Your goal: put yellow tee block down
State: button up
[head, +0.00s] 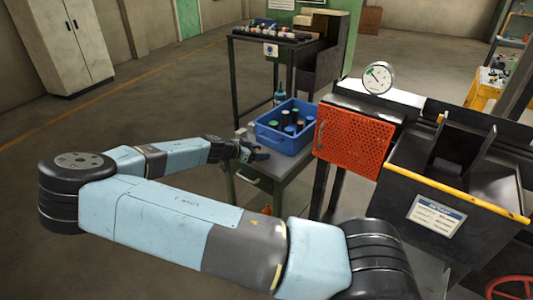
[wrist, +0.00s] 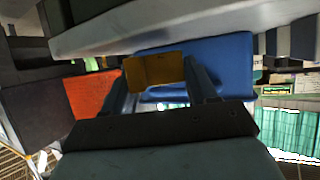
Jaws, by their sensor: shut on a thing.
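The yellow tee block (wrist: 154,69) shows in the wrist view between the two fingers of my gripper (wrist: 158,84). The gripper is shut on it. Only one flat yellow-brown face shows, so its tee shape cannot be made out. In the head view my gripper (head: 258,154) is at the left side of the blue crate (head: 297,145), by the left edge of the grey cart top (head: 283,168). The block cannot be made out there. Whether the block touches the cart top cannot be told.
The blue crate holds several bottles with coloured caps. A teal bottle (head: 280,97) stands behind it. An orange perforated panel (head: 352,140) stands to the right, beside a dark bin (head: 445,205) with a yellow edge. Bare cart top shows in front of the crate.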

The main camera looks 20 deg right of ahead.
jog(key=d, duration=0.2)
jog(key=w+d, duration=0.1)
jog(key=shift+d, duration=0.35)
jog(key=shift+a+f, duration=0.2)
jog(key=shift+f, duration=0.55)
jog(key=o, duration=1.3)
